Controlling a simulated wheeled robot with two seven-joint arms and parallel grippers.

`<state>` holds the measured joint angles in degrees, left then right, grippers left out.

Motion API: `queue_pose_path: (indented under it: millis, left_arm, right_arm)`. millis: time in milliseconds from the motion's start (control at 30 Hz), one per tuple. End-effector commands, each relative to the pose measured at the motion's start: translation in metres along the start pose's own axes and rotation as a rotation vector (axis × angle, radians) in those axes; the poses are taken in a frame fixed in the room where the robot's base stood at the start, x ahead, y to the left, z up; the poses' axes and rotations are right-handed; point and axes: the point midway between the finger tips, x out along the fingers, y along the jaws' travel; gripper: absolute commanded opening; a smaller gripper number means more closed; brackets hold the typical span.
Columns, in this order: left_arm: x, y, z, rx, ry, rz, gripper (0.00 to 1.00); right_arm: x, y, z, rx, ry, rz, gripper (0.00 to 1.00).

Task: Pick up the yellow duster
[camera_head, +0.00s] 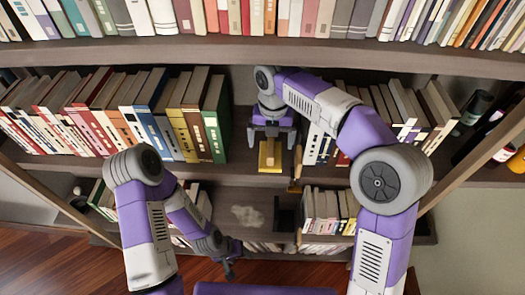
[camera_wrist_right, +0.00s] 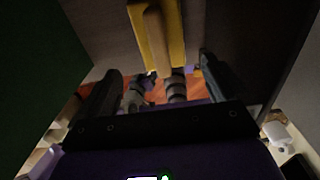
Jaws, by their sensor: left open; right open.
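The yellow duster (camera_head: 270,157) lies in the gap between the books on the middle shelf, its near end toward the shelf's front edge. My right gripper (camera_head: 272,138) is open just behind and above it, with one finger to each side in the head view. In the right wrist view the duster (camera_wrist_right: 157,38) appears as a yellow block with a paler strip, beyond and between the open fingers of the right gripper (camera_wrist_right: 160,72). I cannot tell whether they touch. My left gripper (camera_head: 229,265) is open and empty, low in front of the shelves.
Dark green book (camera_head: 216,120) and other books stand left of the gap; more books (camera_head: 318,142) stand right. A wooden-handled thing (camera_head: 297,165) hangs near the right books. A pale dusty patch (camera_head: 247,216) marks the lower shelf. Bottles (camera_head: 477,108) stand far right.

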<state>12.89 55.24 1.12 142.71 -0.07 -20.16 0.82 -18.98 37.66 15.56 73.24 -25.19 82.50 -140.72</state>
Motion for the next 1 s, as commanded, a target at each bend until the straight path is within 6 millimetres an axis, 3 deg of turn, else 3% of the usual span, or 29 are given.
queue_pose_path:
  millis: [167, 633, 900, 1000]
  left_arm:
    - [0.003, -0.001, 0.000, 0.000, 0.000, 0.000, 0.58]
    - [0.015, -0.005, -0.001, 0.000, 0.000, 0.000, 0.58]
    - [0.015, -0.005, -0.001, 0.000, 0.000, 0.000, 0.58]
    - [0.015, -0.005, -0.001, 0.000, 0.000, 0.000, 0.58]
  right_arm:
    - [0.008, -0.005, 0.006, -0.013, -0.014, -0.023, 1.00]
    - [0.069, -0.003, 0.005, -0.014, -0.013, -0.019, 1.00]
    - [0.072, -0.003, 0.005, -0.013, -0.014, -0.018, 1.00]
    - [0.072, -0.003, 0.005, -0.013, -0.014, -0.018, 0.88]
